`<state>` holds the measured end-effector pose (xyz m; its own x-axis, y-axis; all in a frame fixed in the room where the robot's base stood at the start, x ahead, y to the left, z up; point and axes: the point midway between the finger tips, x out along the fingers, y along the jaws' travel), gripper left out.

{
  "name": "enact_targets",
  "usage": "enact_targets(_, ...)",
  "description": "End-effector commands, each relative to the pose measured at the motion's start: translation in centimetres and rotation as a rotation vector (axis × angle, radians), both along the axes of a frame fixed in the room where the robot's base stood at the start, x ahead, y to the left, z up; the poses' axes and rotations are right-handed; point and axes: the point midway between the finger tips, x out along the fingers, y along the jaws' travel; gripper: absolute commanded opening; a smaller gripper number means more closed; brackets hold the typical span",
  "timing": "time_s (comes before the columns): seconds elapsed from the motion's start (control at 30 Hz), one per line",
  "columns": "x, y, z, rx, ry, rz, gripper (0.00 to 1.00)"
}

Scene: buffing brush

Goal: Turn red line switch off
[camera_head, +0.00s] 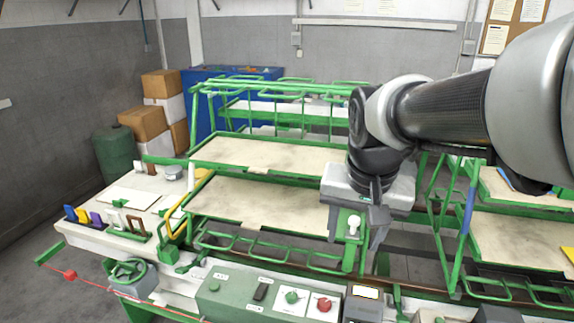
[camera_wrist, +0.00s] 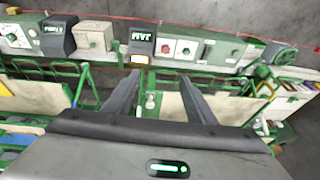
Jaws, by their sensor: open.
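A red line (camera_head: 100,285) with a red ball (camera_head: 70,275) runs along the lower left. I cannot tell which part is the red line switch. In the wrist view the red knob (camera_wrist: 166,48) and green knob (camera_wrist: 186,50) lie beyond my fingertips. My gripper (camera_head: 355,240) is open and empty, pointing down, behind and above the box, apart from it.
Green-framed racks with worn boards (camera_head: 255,204) stand behind the bench. A small white knob (camera_wrist: 150,101) lies between my fingers in the wrist view. Dark display units (camera_wrist: 140,45) sit beside the knobs.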

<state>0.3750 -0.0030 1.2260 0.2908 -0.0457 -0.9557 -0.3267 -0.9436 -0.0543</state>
Motion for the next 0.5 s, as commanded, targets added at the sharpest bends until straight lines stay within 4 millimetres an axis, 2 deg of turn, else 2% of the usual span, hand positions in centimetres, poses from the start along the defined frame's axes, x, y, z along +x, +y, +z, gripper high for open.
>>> enact_targets(0.03,2.4,-0.1,-3.1,0.016,0.045,-0.061,0.51)
enact_targets(0.2,8.9,-0.1,-10.4,0.067,0.154,-0.267,0.51)
enact_targets(0.3,11.6,0.0,-14.6,0.091,0.205,-0.372,0.51)
enact_targets(0.4,13.5,0.0,-17.9,0.108,0.241,-0.453,0.51)
enact_targets(0.5,14.5,0.0,-20.0,0.119,0.263,-0.503,0.51)
